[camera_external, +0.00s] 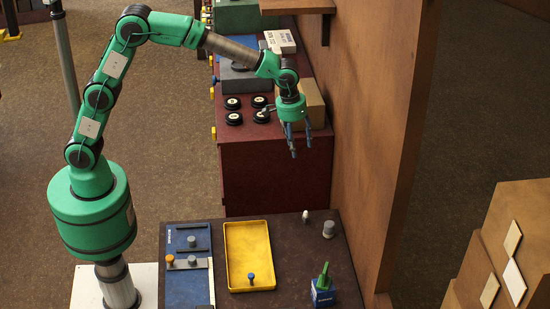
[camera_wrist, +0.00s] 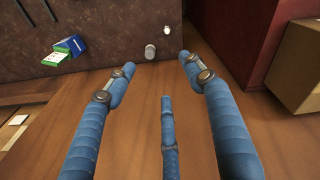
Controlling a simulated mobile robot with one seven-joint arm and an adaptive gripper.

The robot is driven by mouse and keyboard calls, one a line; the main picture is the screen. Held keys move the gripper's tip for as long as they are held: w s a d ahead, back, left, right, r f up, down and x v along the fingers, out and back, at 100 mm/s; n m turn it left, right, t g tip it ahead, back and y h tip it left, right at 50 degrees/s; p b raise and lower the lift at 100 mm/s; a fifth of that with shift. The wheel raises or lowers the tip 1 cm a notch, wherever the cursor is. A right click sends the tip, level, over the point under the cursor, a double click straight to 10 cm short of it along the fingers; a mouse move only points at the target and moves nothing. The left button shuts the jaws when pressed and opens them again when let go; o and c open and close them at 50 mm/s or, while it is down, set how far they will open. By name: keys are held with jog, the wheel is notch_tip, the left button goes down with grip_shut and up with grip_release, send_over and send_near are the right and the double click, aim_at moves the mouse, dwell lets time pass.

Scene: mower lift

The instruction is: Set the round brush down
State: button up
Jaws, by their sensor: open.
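My gripper (camera_external: 299,145) is open and empty, its blue fingers pointing down beside the brown partition, above and beyond the near table. In the wrist view the spread fingers (camera_wrist: 157,72) have nothing between them. No item is clearly recognisable as the round brush. A small blue upright piece (camera_external: 251,278) stands at the near end of the yellow tray (camera_external: 234,230). A blue block with a green top (camera_external: 323,292) stands near the table's front right; it also shows in the wrist view (camera_wrist: 68,48). A grey cylinder (camera_external: 328,229) and a small pale piece (camera_external: 305,215) stand at the back right.
A blue board (camera_external: 186,284) with grey parts and an orange knob lies left of the tray. The brown partition (camera_external: 375,130) rises along the right. Behind, a dark red bench (camera_external: 262,175) holds several black round pieces and a tan box (camera_external: 311,100). The table's middle right is clear.

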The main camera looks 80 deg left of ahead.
jog(key=s+a+r+m+t, duration=0.1)
jog(key=s+a+r, duration=0.1)
jog(key=s+r, duration=0.45)
jog(key=s+a+r+m, duration=0.15)
jog(key=s+r, duration=0.25)
jog(key=s, duration=0.6)
jog(key=s+a+r+m+t, duration=0.1)
jog(key=s+a+r, duration=0.1)
jog(key=s+r, duration=0.45)
jog(key=s+a+f+m+t, duration=0.1)
jog(key=s+f, duration=0.1)
jog(key=s, duration=1)
jog(key=s+a+f+m+t, duration=0.1)
jog(key=s+a+f+m, duration=0.1)
jog(key=s, duration=1.1)
jog(key=shift+f, duration=0.35)
jog(key=shift+a+m, duration=0.1)
jog(key=shift+m, duration=0.15)
notch_tip(320, 180, down, 7)
jog(key=b, duration=0.7)
